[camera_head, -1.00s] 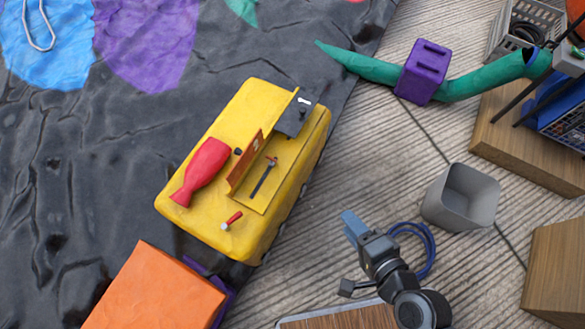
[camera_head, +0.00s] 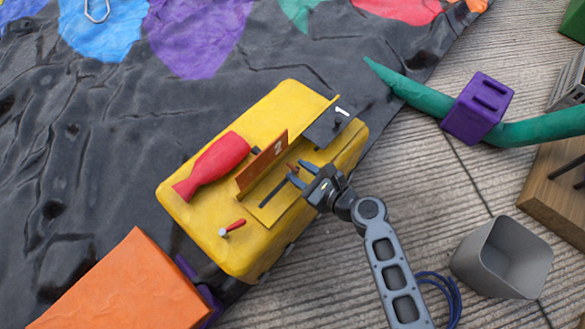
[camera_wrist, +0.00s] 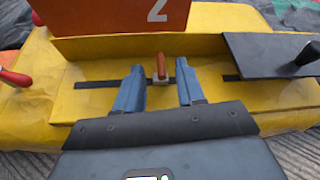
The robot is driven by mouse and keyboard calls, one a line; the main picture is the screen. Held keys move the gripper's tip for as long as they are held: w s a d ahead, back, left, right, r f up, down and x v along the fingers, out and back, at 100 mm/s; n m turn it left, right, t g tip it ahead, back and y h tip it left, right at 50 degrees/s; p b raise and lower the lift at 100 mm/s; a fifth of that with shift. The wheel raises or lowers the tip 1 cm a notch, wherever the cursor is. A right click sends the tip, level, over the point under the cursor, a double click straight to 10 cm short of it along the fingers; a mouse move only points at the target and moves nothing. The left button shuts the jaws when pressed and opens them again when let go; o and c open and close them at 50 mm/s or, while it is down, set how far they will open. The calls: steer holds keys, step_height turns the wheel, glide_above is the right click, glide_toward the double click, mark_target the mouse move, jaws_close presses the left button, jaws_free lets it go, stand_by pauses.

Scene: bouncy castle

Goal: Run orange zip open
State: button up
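The orange zip pull (camera_wrist: 161,66) stands on a dark slot (camera_wrist: 110,84) in the yellow block's recessed face. In the wrist view it is upright on a small pale slider, between and just beyond my fingertips. My gripper (camera_wrist: 161,88) is open, its two blue-grey fingers apart on either side of the pull, with nothing held. In the head view my gripper (camera_head: 298,174) is over the right side of the yellow block (camera_head: 290,105), partly covering the slot. The orange-brown panel marked 2 (camera_head: 262,162) stands upright behind the slot.
A dark plate marked 1 (camera_head: 328,122) with a black knob is close to my gripper's right. A red bottle-shaped piece (camera_head: 215,163) and a small red-handled lever (camera_head: 232,228) are on the block. A grey bin (camera_head: 500,258) stands on the planks at right.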

mark_target(294, 170)
steer(key=shift+b+x, duration=0.5)
steer(key=shift+x, duration=1.3)
jaws_close()
